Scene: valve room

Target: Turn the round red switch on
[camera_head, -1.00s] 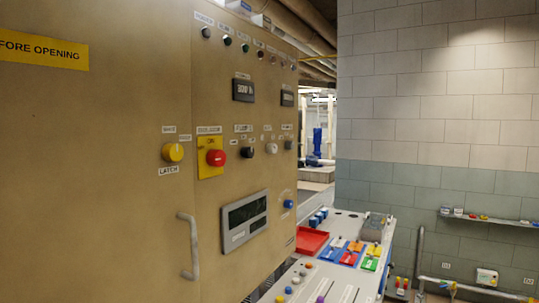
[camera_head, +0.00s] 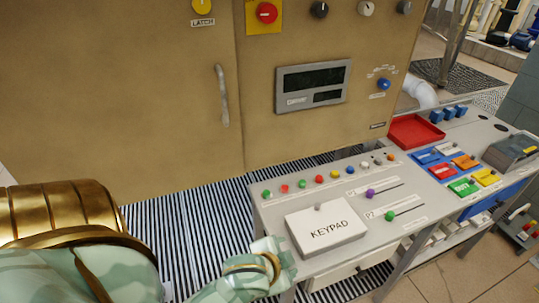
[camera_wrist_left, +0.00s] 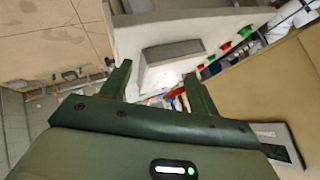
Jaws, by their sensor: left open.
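A round red knob (camera_head: 267,13) on a yellow plate (camera_head: 252,27) is on the tan cabinet, at the top edge of the head view. A small round red button (camera_head: 285,188) also sits in the row on the sloped console below. My left arm comes in from the left in the head view, but its fingers cannot be made out there. In the left wrist view my left gripper (camera_wrist_left: 157,75) is open with nothing between its fingers. Red and green buttons (camera_wrist_left: 222,47) show beyond it. My right gripper is not in view.
The console (camera_head: 282,218) carries a keypad block (camera_head: 326,232), sliders and several coloured buttons. A red tray (camera_head: 415,132) and coloured switches stand to its right. The cabinet has a yellow knob (camera_head: 202,6), a vertical handle (camera_head: 222,95) and a display (camera_head: 312,82). Striped floor lies in front.

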